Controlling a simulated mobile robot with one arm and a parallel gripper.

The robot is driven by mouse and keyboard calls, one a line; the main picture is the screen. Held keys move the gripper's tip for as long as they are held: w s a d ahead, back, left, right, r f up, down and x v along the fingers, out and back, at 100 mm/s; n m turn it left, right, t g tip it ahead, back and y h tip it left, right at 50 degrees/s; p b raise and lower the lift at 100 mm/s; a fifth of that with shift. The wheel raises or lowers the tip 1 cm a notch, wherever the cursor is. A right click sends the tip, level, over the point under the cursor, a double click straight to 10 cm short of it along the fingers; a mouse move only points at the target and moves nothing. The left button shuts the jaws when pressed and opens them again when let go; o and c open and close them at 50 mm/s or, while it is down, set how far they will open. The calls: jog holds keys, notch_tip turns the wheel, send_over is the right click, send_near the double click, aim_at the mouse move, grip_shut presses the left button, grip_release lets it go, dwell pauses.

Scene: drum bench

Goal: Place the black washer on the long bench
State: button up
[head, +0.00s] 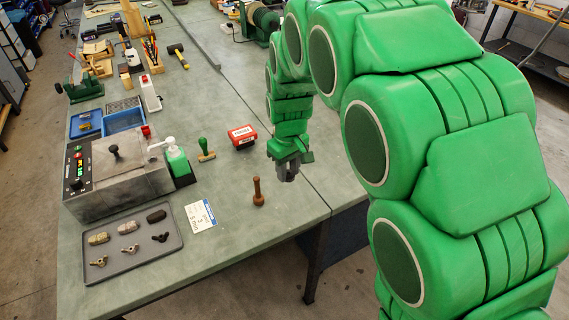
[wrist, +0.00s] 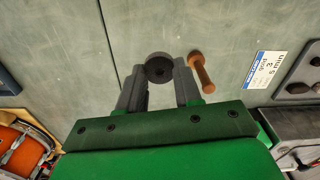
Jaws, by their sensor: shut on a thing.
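My gripper (head: 287,172) hangs over the right part of the long grey-green bench (head: 235,195) in the head view. In the wrist view my gripper (wrist: 159,72) has its two dark fingers closed on the sides of the black washer (wrist: 158,66). The washer is a thick, dark round piece with a darker centre, held at the fingertips. The bench top (wrist: 215,30) shows beyond it. In the head view the washer cannot be clearly told from the dark fingers. Its height above the bench is hard to judge.
A red box (head: 243,135), a green-handled stamp (head: 205,149) and a white card (head: 200,216) are nearby. A grey tray (head: 128,246) with small parts lies front left. Bare bench lies around the wooden tool.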

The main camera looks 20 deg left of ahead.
jog(key=shift+s+d+r, duration=0.35)
jog(key=shift+s+d, duration=0.05)
jog(key=shift+s, duration=0.2)
jog(key=shift+s+d+r, duration=0.3)
jog(key=shift+s+d, duration=0.05)
jog(key=shift+s, duration=0.25)
